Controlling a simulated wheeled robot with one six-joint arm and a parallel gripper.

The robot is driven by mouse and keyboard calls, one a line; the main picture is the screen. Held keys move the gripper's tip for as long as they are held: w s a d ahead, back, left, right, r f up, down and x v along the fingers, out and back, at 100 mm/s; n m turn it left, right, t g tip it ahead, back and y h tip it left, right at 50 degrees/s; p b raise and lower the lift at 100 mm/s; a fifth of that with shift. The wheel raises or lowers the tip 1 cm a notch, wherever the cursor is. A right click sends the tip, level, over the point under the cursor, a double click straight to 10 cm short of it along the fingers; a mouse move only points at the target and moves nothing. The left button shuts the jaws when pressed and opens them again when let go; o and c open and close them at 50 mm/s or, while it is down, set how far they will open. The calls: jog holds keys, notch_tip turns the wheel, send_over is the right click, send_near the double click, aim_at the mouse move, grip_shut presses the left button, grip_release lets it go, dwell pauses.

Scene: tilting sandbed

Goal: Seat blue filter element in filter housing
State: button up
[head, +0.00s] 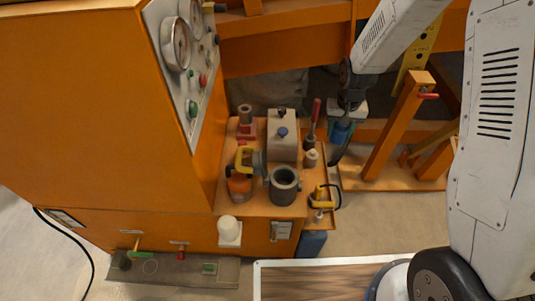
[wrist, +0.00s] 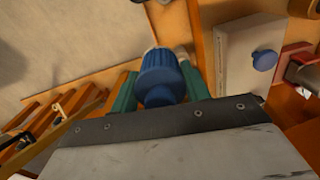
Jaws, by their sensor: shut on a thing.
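The blue filter element (wrist: 160,78) is a ribbed blue cylinder held between the teal fingers of my gripper (wrist: 158,62) in the wrist view. In the head view, my gripper (head: 341,128) points down with the blue filter element (head: 341,134) at its tip, partly hidden by a dark arm part. The gripper is to the right of the orange bench top and apart from everything there. The filter housing (head: 285,191) appears to be the dark grey open-topped cup at the front of the bench. It stands left of and nearer than my gripper, and its opening looks empty.
A pale tank with a blue cap (head: 283,140) stands behind the cup. An orange-and-yellow fitting (head: 240,180) stands left. An orange post (head: 395,125) rises right of my gripper.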

jog(key=s+a+r+m, duration=0.2)
jog(key=s+a+m, duration=0.3)
jog(key=a, duration=0.4)
jog(key=s+a+r+m, duration=0.3)
jog(key=s+a+m, duration=0.2)
jog(key=s+a, duration=0.2)
jog(key=shift+a, duration=0.9)
jog(key=shift+s, duration=0.1)
jog(key=shift+a, duration=0.1)
jog(key=shift+f, duration=2.8)
jog(key=shift+f, duration=1.95)
jog(key=shift+r, duration=0.2)
jog(key=shift+r, duration=1.45)
